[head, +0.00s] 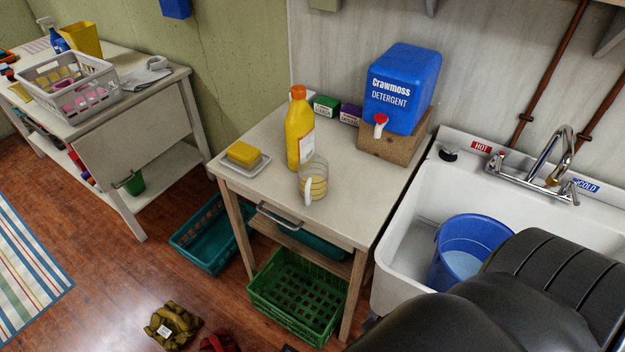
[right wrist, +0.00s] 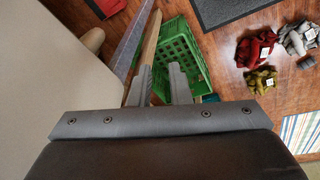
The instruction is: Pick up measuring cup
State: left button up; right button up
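The measuring cup (head: 313,174) is clear, with yellowish bands and a pale handle toward the front. It stands upright on the small white table (head: 262,206), in front of a yellow bottle with an orange cap (head: 300,130). My right arm fills the lower right of the head view, and its gripper is not seen there. In the right wrist view my right gripper (right wrist: 160,76) is open, with nothing between its fingers; the green crate (right wrist: 178,50) on the floor shows beyond them. The cup is not in the right wrist view. My left gripper is in neither view.
A yellow sponge on a dish (head: 259,165), two small boxes (head: 338,109) and a blue detergent jug (head: 403,85) on a wooden block share the table. A white sink (head: 408,250) with a blue bucket (head: 455,262) is at right. The table's front right is clear.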

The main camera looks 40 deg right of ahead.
notch_tip(320, 180, up, 25)
jog(key=w+a+t+p, duration=0.1)
jog(key=w+t+p, duration=0.1)
jog(key=n+t+y, duration=0.2)
jog(key=t+y, duration=0.1)
jog(key=t, duration=0.6)
send_near(308, 200)
jog(key=x, duration=0.7)
jog(key=shift+w+d, duration=0.1)
jog(key=shift+w, duration=0.05)
jog(key=shift+w+f+y+p, duration=0.1)
jog(key=shift+w+y+p, duration=0.2)
jog(key=shift+w+p, duration=0.3)
jog(key=shift+p+x, duration=0.3)
jog(key=shift+x, duration=1.7)
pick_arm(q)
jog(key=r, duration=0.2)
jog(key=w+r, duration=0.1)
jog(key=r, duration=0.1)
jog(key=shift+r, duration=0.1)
pick_arm(e)
jog(key=shift+c, duration=0.5)
